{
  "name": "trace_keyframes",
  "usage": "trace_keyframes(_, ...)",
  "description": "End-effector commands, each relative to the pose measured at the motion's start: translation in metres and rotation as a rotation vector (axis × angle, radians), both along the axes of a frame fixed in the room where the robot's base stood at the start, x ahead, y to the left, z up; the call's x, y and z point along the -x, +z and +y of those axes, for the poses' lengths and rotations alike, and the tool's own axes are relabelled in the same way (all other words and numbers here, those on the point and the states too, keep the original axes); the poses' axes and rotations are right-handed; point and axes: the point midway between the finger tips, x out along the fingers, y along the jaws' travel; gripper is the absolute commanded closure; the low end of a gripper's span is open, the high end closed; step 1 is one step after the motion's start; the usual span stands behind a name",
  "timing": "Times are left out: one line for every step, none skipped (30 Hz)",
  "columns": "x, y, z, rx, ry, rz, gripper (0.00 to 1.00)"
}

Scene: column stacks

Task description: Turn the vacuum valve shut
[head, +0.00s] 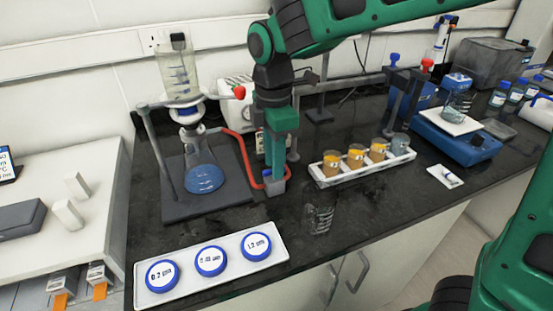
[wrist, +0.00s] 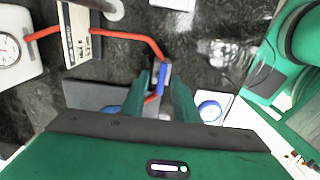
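The vacuum valve (head: 274,184) is a small grey body with a blue lever, set in the red hose (head: 243,151) on the dark bench. In the wrist view the valve's blue lever (wrist: 162,80) lies between my two fingers, roughly along their direction. My gripper (head: 281,158) points down over the valve. In the wrist view my gripper (wrist: 159,82) is open, with a finger on each side of the lever and small gaps showing. Whether either finger touches the lever cannot be told. In the head view the gripper partly hides the valve.
The filter flask (head: 203,178) with blue liquid stands left on a grey base. The white pump box (head: 236,104) is behind my gripper. A white rack (head: 337,180) of several cups is to the right. A tray (head: 180,290) with three blue-rimmed discs lies in front.

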Motion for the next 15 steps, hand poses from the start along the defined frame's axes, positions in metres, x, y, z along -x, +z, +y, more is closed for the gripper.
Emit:
trace_keyframes(0.0003,-0.002,-0.0001,0.0,0.0,0.0,0.72)
trace_keyframes(0.0002,-0.0027,-0.0001,0.0,0.0,0.0,0.72)
trace_keyframes(0.0001,-0.0032,0.0,0.0,0.0,0.0,0.72)
trace_keyframes(0.0001,-0.0034,0.0,0.0,0.0,-0.001,0.72)
trace_keyframes(0.0001,-0.0034,-0.0001,0.0,0.0,-0.001,0.72)
trace_keyframes(0.0,-0.0034,-0.0001,0.0,0.0,-0.001,0.72)
trace_keyframes(0.0,-0.0033,-0.0001,0.0,0.0,-0.001,0.72)
trace_keyframes(0.0,-0.0032,-0.0002,0.0,0.0,-0.001,0.72)
trace_keyframes(-0.0001,-0.0032,-0.0003,0.0,-0.001,-0.001,0.72)
trace_keyframes(-0.0001,-0.0032,-0.0003,0.0,-0.001,-0.001,0.74)
trace_keyframes(-0.0001,-0.0031,-0.0003,0.0,-0.001,-0.001,0.81)
trace_keyframes(-0.0001,-0.0031,-0.0004,0.0,-0.001,-0.001,0.91)
trace_keyframes(-0.0001,-0.003,-0.0004,0.0,-0.001,-0.001,0.98)
trace_keyframes(-0.0002,-0.003,-0.0005,0.0,-0.001,-0.001,1.0)
trace_keyframes(-0.0004,-0.0029,-0.0004,-0.001,-0.001,-0.001,1.0)
